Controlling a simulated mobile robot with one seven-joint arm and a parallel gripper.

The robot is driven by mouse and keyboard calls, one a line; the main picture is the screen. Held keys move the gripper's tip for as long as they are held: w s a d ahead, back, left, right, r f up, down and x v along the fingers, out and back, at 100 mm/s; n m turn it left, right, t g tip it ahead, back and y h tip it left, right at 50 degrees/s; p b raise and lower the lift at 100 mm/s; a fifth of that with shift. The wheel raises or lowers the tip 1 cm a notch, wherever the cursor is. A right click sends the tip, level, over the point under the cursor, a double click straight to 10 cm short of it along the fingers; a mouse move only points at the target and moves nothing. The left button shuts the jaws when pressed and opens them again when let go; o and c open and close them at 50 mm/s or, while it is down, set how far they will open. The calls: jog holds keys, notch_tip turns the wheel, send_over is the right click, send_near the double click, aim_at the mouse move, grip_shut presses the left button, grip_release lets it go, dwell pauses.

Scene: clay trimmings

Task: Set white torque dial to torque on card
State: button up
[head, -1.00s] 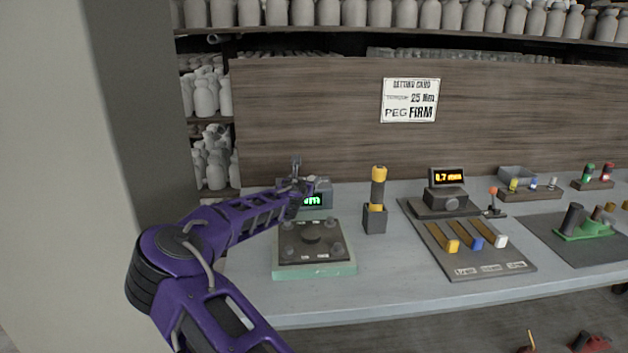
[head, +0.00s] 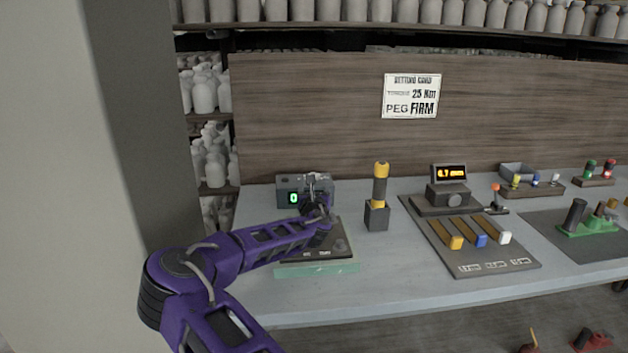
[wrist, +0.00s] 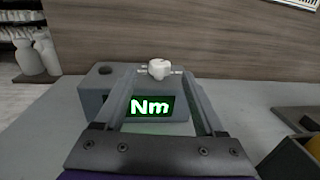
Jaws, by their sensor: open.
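The white torque dial (wrist: 159,68) sits on top of a grey box (wrist: 97,92) at the table's back left; the box also shows in the head view (head: 288,183). The box's green display (wrist: 152,107) reads "Nm" in the wrist view, its left part hidden by a finger; the head view shows "0" (head: 293,198), its right part hidden. The setting card (head: 411,97) on the wooden wall reads torque 25 Nm, peg firm. My gripper (wrist: 160,73) is open, its fingertips either side of the dial in the picture. I see gaps on both sides; its depth relative to the dial is unclear.
A dark plate on a green base (head: 340,268) lies under my arm. A yellow-handled tool in a dark holder (head: 376,215) stands right of the box. Farther right is a panel with coloured levers (head: 520,262) and an orange display (head: 449,173). The table front is clear.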

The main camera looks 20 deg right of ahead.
jog(key=shift+x, duration=2.6)
grip_shut()
